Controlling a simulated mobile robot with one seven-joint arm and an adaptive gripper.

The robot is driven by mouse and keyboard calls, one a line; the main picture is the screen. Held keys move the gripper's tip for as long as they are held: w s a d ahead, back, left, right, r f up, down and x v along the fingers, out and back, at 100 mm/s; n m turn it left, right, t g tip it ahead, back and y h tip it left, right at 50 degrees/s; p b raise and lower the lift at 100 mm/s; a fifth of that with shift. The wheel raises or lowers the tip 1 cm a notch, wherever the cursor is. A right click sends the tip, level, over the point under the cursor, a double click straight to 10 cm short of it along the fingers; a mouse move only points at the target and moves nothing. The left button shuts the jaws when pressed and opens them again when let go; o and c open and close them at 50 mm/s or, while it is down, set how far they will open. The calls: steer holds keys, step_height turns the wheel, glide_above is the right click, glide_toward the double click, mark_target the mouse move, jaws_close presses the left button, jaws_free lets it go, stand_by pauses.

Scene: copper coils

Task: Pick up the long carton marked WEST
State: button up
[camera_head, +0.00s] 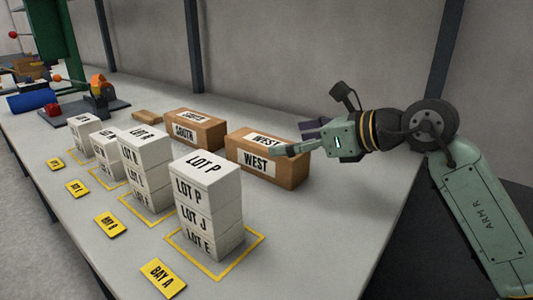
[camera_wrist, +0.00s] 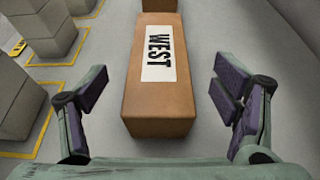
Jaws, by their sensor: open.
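The long brown carton marked WEST (camera_head: 277,171) lies on the grey table toward the back right, its white label on the top and on the front side. In the wrist view the WEST carton (camera_wrist: 160,108) runs lengthwise away from me, between the lines of my fingers. My gripper (camera_head: 300,137) is at the carton's right end in the head view. In the wrist view my gripper (camera_wrist: 160,90) has its two purple-padded fingers spread wide, one on each side of the carton and apart from it. It is empty.
A similar carton marked SOUTH (camera_head: 193,130) lies left of the WEST carton. A stack of white boxes topped by LOT P (camera_head: 206,182) stands in front, with more stacks leftward. Yellow bay signs (camera_head: 163,279) line the front edge. The table's right part is clear.

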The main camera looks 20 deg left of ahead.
mark_target(265, 141)
steer(key=x, duration=0.3)
steer(key=p+x, duration=0.1)
steer(key=x, duration=0.1)
steer(key=shift+a+r, duration=0.1)
steer(key=shift+r, duration=0.2)
steer(key=shift+w+a+f, duration=0.15)
steer(key=shift+a+f, duration=0.05)
steer(key=shift+a, duration=0.15)
steer(key=shift+c, duration=0.6)
steer(key=c, duration=1.4)
steer(key=shift+c, duration=0.2)
steer(key=shift+r, duration=0.1)
